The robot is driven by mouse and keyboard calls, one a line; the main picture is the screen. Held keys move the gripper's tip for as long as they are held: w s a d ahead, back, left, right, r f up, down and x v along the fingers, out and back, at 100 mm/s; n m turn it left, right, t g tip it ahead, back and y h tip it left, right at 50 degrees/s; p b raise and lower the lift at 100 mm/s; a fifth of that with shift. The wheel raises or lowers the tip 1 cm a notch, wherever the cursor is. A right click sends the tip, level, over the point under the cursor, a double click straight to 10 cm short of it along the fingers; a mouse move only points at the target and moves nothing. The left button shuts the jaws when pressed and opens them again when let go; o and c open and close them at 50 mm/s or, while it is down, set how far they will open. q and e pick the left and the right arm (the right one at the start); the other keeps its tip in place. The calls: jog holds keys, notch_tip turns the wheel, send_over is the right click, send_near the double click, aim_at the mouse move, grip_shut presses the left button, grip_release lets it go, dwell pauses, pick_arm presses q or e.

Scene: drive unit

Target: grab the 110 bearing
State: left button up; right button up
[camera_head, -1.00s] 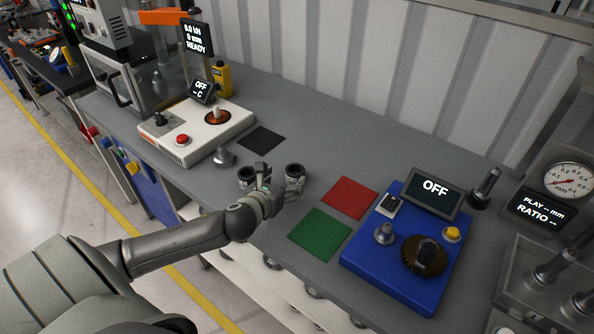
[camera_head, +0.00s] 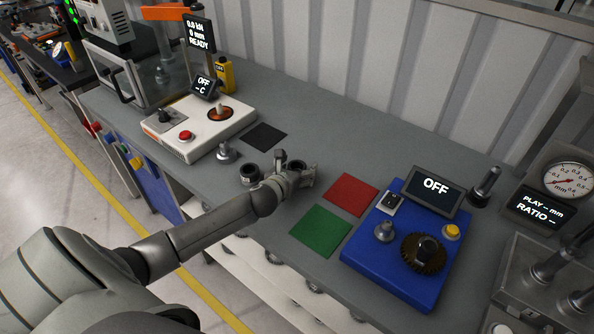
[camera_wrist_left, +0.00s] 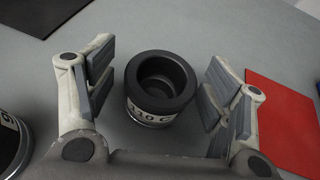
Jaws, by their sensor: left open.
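The 110 bearing (camera_wrist_left: 160,85) is a dark ring with a label reading "110 C" on its side, standing on the grey bench. In the left wrist view it sits between the two open fingers of my left gripper (camera_wrist_left: 158,92), with a gap on each side. In the head view my left gripper (camera_head: 292,172) is low over the bench and hides most or all of that bearing. A second dark bearing (camera_head: 249,173) stands just left of the gripper; part of it shows at the lower left of the wrist view (camera_wrist_left: 10,140). My right gripper is not in view.
A red mat (camera_head: 352,194) and a green mat (camera_head: 320,231) lie to the right, beside a blue unit (camera_head: 365,262) reading OFF. A black mat (camera_head: 265,137) and a white heater-like unit (camera_head: 165,140) are to the left. A metal knob-like piece (camera_head: 227,152) stands near the second bearing.

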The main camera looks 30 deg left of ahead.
pick_arm(q)
jog(key=shift+c, duration=0.5)
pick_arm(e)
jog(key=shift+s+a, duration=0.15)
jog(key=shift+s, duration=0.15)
pick_arm(q)
jog(key=c, duration=1.2)
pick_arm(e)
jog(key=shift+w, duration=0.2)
pick_arm(q)
jog(key=shift+r, duration=0.2)
jog(key=shift+r, duration=0.55)
jog(key=s+a+r, duration=0.5)
jog(key=s+r, duration=0.6)
jog(key=s, duration=0.2)
jog(key=shift+r, duration=0.3)
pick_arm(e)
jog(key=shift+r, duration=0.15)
